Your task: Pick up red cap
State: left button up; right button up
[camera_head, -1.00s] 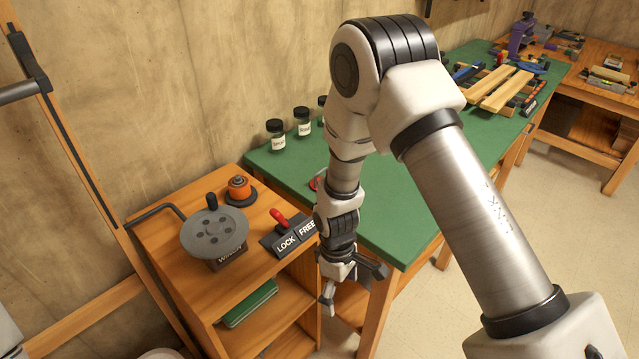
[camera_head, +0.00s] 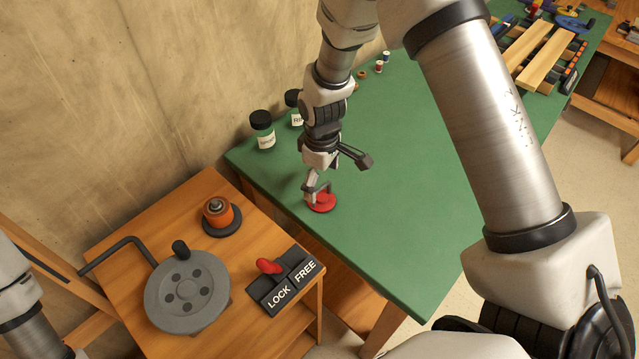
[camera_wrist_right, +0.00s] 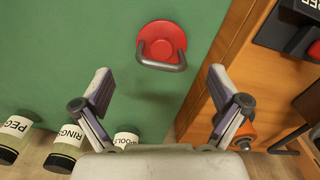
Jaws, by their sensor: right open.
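The red cap (camera_head: 322,204) is a red disc with a grey bar handle and lies on the green bench top (camera_head: 400,220), near its left front corner. In the right wrist view the red cap (camera_wrist_right: 160,40) sits beyond the fingertips, roughly centred between them, with its handle towards me. My right gripper (camera_head: 318,187) is open and empty, over the cap in the head view; it partly hides the cap there. The two spread fingers also show in the right wrist view (camera_wrist_right: 159,76). My left gripper is out of the picture.
Labelled jars, one of them (camera_head: 262,132), stand by the wall left of the right arm. A wooden cabinet (camera_head: 130,260) at front left carries a winch wheel (camera_head: 186,293), an orange knob (camera_head: 217,212) and a LOCK/FREE lever (camera_head: 268,266). The bench's right middle is clear.

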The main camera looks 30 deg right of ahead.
aim_at(322, 196)
notch_tip(322, 196, down, 5)
jog(key=shift+s+f+p, duration=0.1)
jog(key=shift+p, duration=0.5)
jog(key=shift+f, duration=0.2)
jog(key=shift+r, duration=0.1)
jog(key=shift+s+a+r, duration=0.1)
jog(key=c, duration=1.1)
jog(key=shift+c, duration=0.3)
jog(key=shift+r, duration=0.15)
